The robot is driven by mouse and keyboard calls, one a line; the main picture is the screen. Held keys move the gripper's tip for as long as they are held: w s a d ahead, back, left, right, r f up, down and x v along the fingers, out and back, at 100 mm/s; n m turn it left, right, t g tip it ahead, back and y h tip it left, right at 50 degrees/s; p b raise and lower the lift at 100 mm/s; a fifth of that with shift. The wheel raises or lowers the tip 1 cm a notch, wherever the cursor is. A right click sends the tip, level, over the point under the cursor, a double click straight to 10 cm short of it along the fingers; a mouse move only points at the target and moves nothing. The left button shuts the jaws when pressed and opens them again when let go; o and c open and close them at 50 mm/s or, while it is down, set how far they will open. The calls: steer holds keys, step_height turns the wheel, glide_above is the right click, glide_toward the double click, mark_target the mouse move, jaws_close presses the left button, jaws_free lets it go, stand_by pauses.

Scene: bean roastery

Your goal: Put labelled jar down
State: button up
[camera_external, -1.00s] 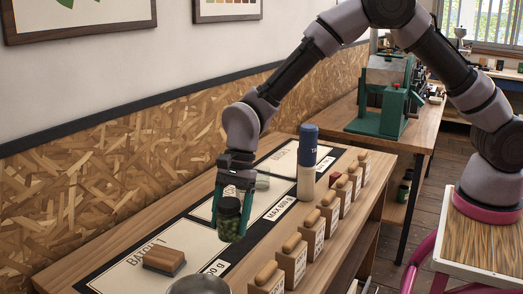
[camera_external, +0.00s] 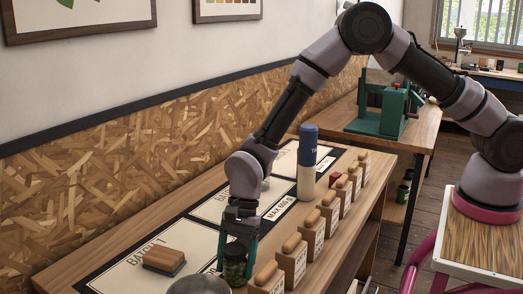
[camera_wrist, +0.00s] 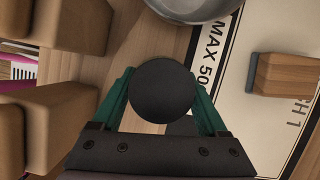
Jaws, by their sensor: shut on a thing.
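In the wrist view the round black lid of the jar (camera_wrist: 162,92) shows between the fingers of my gripper (camera_wrist: 162,100). The jar is upright, low over the bare wood strip beside the black-edged mat. I cannot tell whether its base touches the table. Its label is not visible.
A metal bowl (camera_external: 198,286) stands close by; it also shows in the wrist view (camera_wrist: 195,8). A row of wooden blocks (camera_external: 293,258) lines the front edge. A wooden-backed brush or block (camera_external: 164,261) lies on the BATCH 1 card (camera_external: 125,272). A blue-capped bottle (camera_external: 307,165) stands farther back.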

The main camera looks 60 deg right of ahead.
steer(key=o, duration=1.5)
steer(key=v, duration=1.2)
steer(key=shift+r, duration=0.2)
